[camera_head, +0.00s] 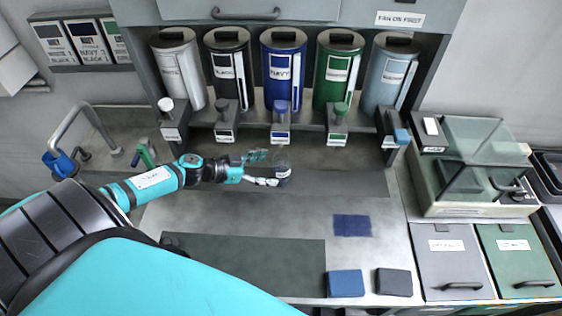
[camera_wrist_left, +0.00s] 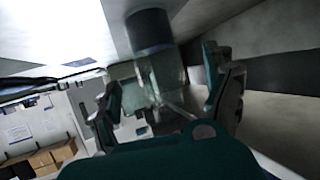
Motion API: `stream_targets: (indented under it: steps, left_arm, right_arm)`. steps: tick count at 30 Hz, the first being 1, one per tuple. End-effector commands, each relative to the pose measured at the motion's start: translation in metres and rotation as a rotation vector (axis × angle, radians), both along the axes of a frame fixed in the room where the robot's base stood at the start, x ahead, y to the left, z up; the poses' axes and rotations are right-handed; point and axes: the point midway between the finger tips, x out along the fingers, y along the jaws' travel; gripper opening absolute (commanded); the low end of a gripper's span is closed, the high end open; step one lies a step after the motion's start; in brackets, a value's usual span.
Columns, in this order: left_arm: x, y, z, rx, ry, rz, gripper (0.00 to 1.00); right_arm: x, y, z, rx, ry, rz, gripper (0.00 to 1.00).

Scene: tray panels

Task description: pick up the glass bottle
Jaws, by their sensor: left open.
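The glass bottle (camera_head: 282,166) is a small clear bottle with a pale label, on the grey worktop below the row of dispensers. My left gripper (camera_head: 264,170) reaches it from the left, its fingers open beside the bottle. In the left wrist view the bottle (camera_wrist_left: 160,76) has a dark cap and clear body and shows between the two spread fingers of the left gripper (camera_wrist_left: 165,100). I cannot tell whether a finger touches it. Its lower part is partly hidden by the gripper. My right gripper is not in view.
Several coloured dispensers (camera_head: 283,75) stand behind the bottle, with nozzles just above the worktop (camera_head: 375,240). A tap (camera_head: 75,118) and sink are at left. A clear-lidded box (camera_head: 480,155) stands at right. Blue (camera_head: 346,283) and black (camera_head: 393,282) pads lie near the front edge.

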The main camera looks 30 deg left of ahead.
Motion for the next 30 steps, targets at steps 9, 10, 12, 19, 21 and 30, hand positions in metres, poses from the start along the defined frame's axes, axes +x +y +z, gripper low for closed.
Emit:
stream_targets:
  steps: [9,10,12,19,21,30]
  left_arm:
    - [0.022,-0.018,-0.016,-0.006,-0.002,0.002,0.85]
    - [0.024,-0.021,-0.019,-0.005,-0.001,0.002,0.85]
    - [0.032,-0.025,-0.024,-0.003,-0.003,0.001,0.85]
    - [0.039,-0.031,-0.030,0.001,0.000,-0.001,0.85]
    - [0.039,-0.031,-0.030,0.001,0.000,-0.001,0.85]
    - [0.038,-0.031,-0.030,0.001,-0.001,0.000,0.54]
  right_arm:
    - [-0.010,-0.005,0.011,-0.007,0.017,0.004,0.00]
    - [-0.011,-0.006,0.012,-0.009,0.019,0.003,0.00]
    - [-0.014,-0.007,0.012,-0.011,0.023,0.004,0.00]
    - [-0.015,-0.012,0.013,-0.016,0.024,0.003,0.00]
    - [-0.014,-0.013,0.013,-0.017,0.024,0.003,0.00]
    - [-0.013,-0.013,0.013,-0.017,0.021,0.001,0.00]
